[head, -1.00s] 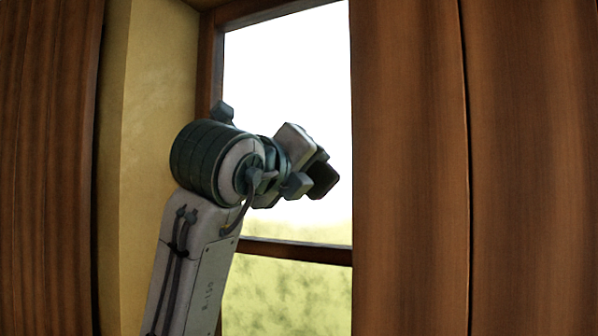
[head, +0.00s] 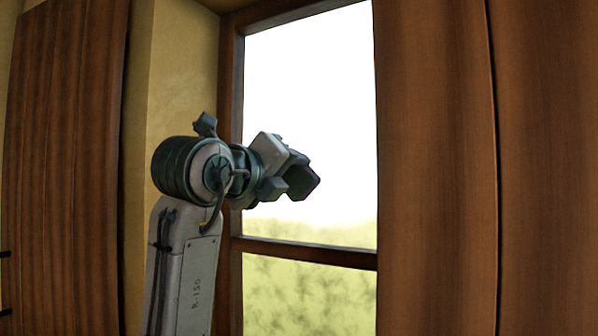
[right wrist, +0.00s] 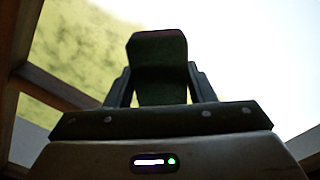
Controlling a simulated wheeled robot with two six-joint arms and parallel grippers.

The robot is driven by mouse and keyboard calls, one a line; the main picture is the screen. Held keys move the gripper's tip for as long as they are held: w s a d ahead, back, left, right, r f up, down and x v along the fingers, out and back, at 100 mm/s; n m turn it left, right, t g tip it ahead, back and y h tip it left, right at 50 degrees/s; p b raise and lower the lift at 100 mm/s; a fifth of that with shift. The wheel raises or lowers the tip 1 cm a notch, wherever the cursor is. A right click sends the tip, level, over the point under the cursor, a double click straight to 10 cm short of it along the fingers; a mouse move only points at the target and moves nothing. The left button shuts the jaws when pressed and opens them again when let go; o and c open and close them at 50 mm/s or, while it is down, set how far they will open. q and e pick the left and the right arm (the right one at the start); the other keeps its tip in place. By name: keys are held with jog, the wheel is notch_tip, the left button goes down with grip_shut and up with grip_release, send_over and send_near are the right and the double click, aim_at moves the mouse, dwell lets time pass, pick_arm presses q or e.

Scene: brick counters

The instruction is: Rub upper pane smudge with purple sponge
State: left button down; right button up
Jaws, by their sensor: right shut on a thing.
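My right gripper (head: 288,181) is in front of the window's upper pane (head: 320,90), above the crossbar. It is shut on a dark block, the sponge (head: 304,183), whose face looks nearly black with a faint purple edge. In the right wrist view the sponge (right wrist: 160,70) stands between the two fingers of the gripper (right wrist: 158,86), dark green-black in shadow. I cannot tell whether it touches the glass. No smudge can be made out on the bright, washed-out upper pane; the arm covers part of it. My left gripper is not in view.
A wooden crossbar (head: 305,252) divides the upper pane from the lower pane (head: 310,295), where greenery shows. Brown wooden panels stand at right (head: 435,170) and left (head: 70,170). A yellow wall (head: 180,75) lies left of the window frame.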

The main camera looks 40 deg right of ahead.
jog(key=shift+w+a, duration=0.1)
jog(key=shift+w, duration=0.2)
jog(key=shift+b+v, duration=0.4)
jog(key=shift+v, duration=0.45)
jog(key=b+v, duration=0.1)
jog(key=b, duration=0.1)
jog(key=b+v, duration=0.1)
jog(key=v, duration=0.1)
jog(key=shift+s+a+f+b, duration=0.1)
jog(key=shift+a+f+b, duration=0.2)
jog(key=shift+b, duration=0.1)
jog(key=shift+s+a+r, duration=0.15)
jog(key=shift+a+r, duration=0.15)
